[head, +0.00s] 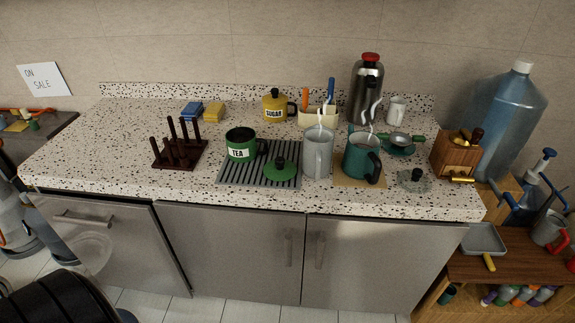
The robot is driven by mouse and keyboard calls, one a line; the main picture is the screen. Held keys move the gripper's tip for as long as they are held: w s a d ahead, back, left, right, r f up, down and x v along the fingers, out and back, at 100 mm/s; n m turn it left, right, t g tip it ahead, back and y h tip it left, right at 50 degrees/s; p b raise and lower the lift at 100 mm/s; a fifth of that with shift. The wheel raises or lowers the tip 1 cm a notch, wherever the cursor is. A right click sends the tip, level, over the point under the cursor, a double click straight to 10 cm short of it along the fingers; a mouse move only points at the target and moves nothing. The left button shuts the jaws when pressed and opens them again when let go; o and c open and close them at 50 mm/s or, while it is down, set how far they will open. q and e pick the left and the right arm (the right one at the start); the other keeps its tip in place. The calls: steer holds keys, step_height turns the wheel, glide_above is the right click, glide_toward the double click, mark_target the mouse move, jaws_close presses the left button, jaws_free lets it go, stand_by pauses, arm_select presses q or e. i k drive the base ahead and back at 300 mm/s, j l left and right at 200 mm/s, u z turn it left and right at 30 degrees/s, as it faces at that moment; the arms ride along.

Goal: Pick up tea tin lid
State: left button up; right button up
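The tea tin (241,145) is a dark green mug-like tin with a white TEA label and a dark handle on its right. It stands upright and looks open at the top. The green tea tin lid (281,172) with a black knob lies knob up on a grey ribbed mat (232,177), to the right of and in front of the tin. The lid is apart from the tin. Neither gripper shows in the head view.
A grey steaming pitcher (318,153) stands close right of the lid, with a teal steaming pot (361,158) beyond. A dark peg rack (178,153) stands left. A yellow sugar tin (275,107) is behind. The counter's front left (85,165) is clear.

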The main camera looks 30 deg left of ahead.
mark_target(279, 169)
steer(key=u, duration=1.35)
